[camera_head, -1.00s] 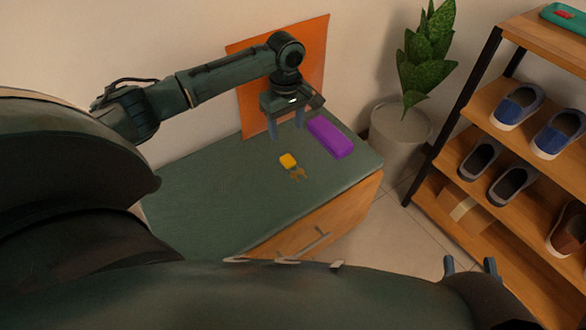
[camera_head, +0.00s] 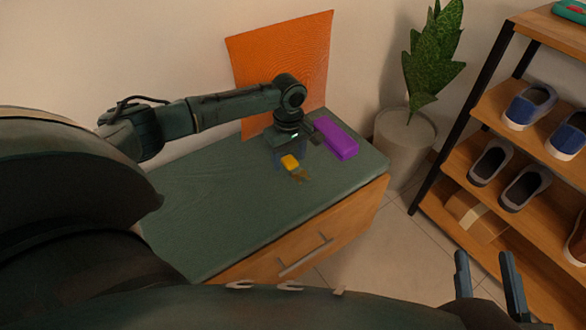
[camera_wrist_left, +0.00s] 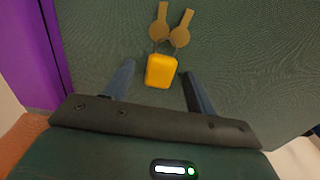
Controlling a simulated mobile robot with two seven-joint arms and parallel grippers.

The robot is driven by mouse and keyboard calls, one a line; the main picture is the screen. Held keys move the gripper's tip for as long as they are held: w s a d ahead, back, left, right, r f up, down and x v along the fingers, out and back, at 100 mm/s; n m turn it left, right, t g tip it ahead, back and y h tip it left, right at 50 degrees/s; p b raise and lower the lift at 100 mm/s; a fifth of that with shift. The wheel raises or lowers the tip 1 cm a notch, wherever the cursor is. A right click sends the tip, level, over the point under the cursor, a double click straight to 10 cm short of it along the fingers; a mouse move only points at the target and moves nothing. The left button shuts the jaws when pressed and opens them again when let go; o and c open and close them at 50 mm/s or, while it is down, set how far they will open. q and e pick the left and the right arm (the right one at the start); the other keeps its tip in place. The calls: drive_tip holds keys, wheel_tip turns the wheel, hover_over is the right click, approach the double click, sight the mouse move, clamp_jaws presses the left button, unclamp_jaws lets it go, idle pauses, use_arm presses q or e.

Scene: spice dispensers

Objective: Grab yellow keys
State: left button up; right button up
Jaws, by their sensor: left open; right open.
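The yellow keys (camera_head: 290,162) lie on the green top of the cabinet (camera_head: 215,220). They have a yellow fob and two brass-coloured keys, which also show in the left wrist view (camera_wrist_left: 161,70). My left gripper (camera_head: 291,164) points down over the fob. In the left wrist view its two blue fingers (camera_wrist_left: 156,85) are open, one on each side of the fob's near end, with gaps on both sides. The keys point away from the gripper. My right gripper (camera_head: 486,275) is open and empty at the lower right, away from the cabinet.
A purple case (camera_head: 336,138) lies just right of the left gripper. An orange panel (camera_head: 280,70) leans against the wall behind. A potted plant (camera_head: 405,140) and a shoe rack (camera_head: 480,170) stand to the right. The cabinet top is clear at left and front.

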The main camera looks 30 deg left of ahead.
use_arm(q)
drive_tip(key=c, duration=1.1)
